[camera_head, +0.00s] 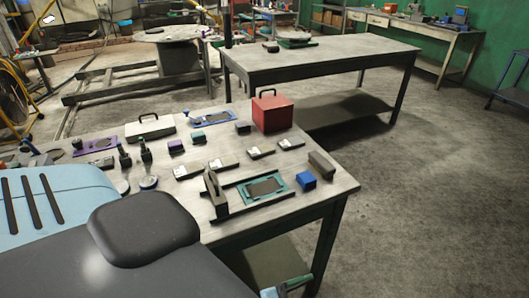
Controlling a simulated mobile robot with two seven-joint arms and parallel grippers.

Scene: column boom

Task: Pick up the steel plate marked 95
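Several flat grey plates with white labels lie in a row on the near workbench (338,190): one at the left (188,171), one beside it (222,163), one further right (260,152) and one at the right end (291,143). The markings are too small to read, so I cannot tell which is the steel plate marked 95. Neither of my grippers shows clearly. A pale blue and dark part (287,287) shows at the bottom edge, and I cannot tell what it is.
A teal fixture (284,180) with dark rails, a blue block (306,180) and a dark grey bar (322,163) lie in front of the plates. A red box (272,112) and a white case (151,127) stand behind. Another table (330,60) stands beyond, with open floor right.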

